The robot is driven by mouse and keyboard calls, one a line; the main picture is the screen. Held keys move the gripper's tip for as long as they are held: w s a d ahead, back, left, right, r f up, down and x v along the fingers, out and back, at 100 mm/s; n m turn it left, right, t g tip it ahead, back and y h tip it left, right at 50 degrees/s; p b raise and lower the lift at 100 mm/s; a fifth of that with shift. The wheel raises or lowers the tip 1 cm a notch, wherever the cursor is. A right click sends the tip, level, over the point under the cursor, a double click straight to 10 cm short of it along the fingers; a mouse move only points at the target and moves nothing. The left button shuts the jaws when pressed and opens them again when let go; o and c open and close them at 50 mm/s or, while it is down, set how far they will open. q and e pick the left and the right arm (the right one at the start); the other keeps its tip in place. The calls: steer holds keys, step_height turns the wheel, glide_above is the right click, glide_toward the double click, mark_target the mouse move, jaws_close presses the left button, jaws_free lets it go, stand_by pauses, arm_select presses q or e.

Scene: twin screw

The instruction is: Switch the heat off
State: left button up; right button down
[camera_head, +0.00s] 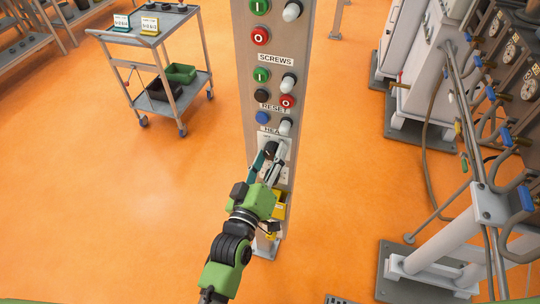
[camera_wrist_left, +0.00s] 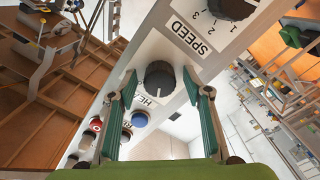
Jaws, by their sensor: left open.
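The grey control post (camera_head: 243,70) stands upright in the middle of the head view. On it, under a partly hidden "HEAT" label, is a black round knob (camera_head: 271,148). It also shows in the left wrist view (camera_wrist_left: 160,75), beside a label of which "HE" can be read. My left gripper (camera_head: 269,162) is at this knob; in the wrist view its open green fingers (camera_wrist_left: 161,84) stand on either side of the knob, with visible gaps. I cannot tell from here whether they touch it or where the knob points. My right gripper is not in view.
Green, red and blue buttons (camera_head: 262,117) and white lamps line the post above. A "SPEED" knob (camera_wrist_left: 230,8) is near the heat knob. A yellow box (camera_head: 279,206) sits low on the post. A trolley (camera_head: 168,105) stands left, machinery right; orange floor is clear between.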

arm_select(q)
steer(key=shift+s, duration=0.25)
steer(key=v, duration=1.1)
steer(key=shift+s, duration=0.25)
steer(key=shift+a, duration=0.15)
steer(key=s+a+f+m+g+y+b, duration=0.1)
steer(key=s+f+g, duration=0.15)
steer(key=f, duration=0.95)
steer(key=s+a+f+m+g, duration=0.2)
steer(key=s+f, duration=0.1)
steer(key=f, duration=0.8)
steer(key=s+a+f+m+g+y+b, duration=0.1)
steer(key=s+f+g, duration=0.15)
steer(key=f, duration=0.95)
steer(key=s+a+f+m+g+y, duration=0.1)
steer(key=s+a+f+g, duration=0.2)
steer(key=s+a+f, duration=0.2)
steer(key=s+a+f+m+g+y+b, duration=0.1)
steer(key=s+a+f+g, duration=0.2)
steer(key=s+f, duration=0.8)
steer(key=s+a+f+m+g+y, duration=0.1)
steer(key=s+a+f+g, duration=0.2)
steer(key=s+a+f, duration=0.4)
steer(key=s+a, duration=0.1)
steer(key=s, duration=0.1)
steer(key=shift+s+f+y+b, duration=0.3)
steer(key=shift+f+b, duration=0.1)
